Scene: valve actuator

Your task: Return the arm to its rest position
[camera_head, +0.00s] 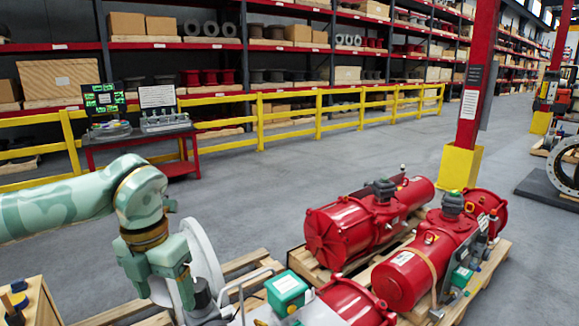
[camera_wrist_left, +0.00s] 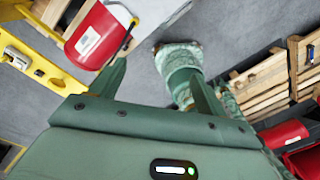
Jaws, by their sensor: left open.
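My left arm (camera_head: 70,208) reaches in from the left edge in the head view, pale green, and bends down at the wrist. My left gripper (camera_head: 164,290) points downward, in front of a large white disc (camera_head: 207,262). Its two fingers are apart and I see nothing held. In the left wrist view the gripper (camera_wrist_left: 158,85) has its fingers spread, with grey floor between and beyond them. I cannot tell whether the gripper touches the disc or the parts beside it. My right gripper is not in view.
Red actuators (camera_head: 345,230) lie on wooden pallets (camera_head: 475,290) to the right of the gripper. A teal box (camera_head: 286,290) stands near it. A wooden crate (camera_head: 38,300) is at lower left. A red table (camera_head: 183,165) stands by the yellow railing (camera_head: 290,120). The middle floor is clear.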

